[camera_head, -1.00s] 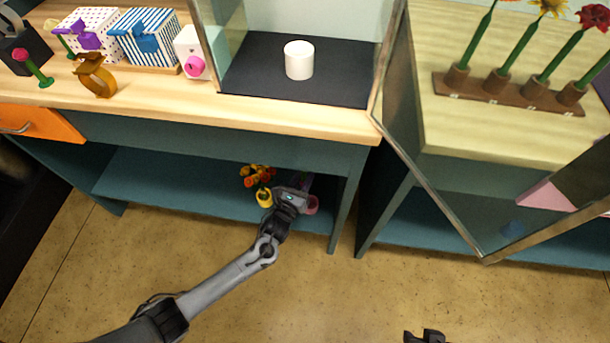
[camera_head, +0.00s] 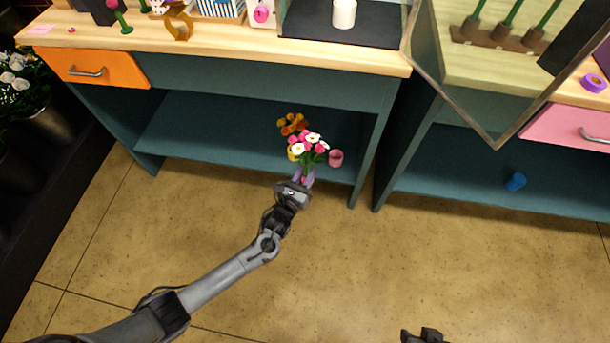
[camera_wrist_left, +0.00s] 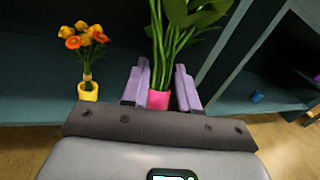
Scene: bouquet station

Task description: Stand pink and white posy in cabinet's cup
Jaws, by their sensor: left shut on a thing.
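The pink and white posy (camera_head: 308,144) is held upright at the front of the lower shelf, blooms above my left gripper (camera_head: 303,180). In the left wrist view its green stems (camera_wrist_left: 165,50) and a pink band (camera_wrist_left: 158,99) sit between the two lilac fingers (camera_wrist_left: 161,88), which are shut on it. The white cup (camera_head: 344,13) stands on the dark floor of the glass cabinet (camera_head: 375,33), above and behind the gripper. Only a dark part of my right gripper (camera_head: 424,335) shows at the bottom edge.
An orange posy (camera_head: 292,124) stands in a yellow cup (camera_wrist_left: 88,91) on the teal shelf. A pink cup (camera_head: 336,158) is close right of the held posy. The open glass door (camera_head: 480,85) juts out at right. The floor in front is clear.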

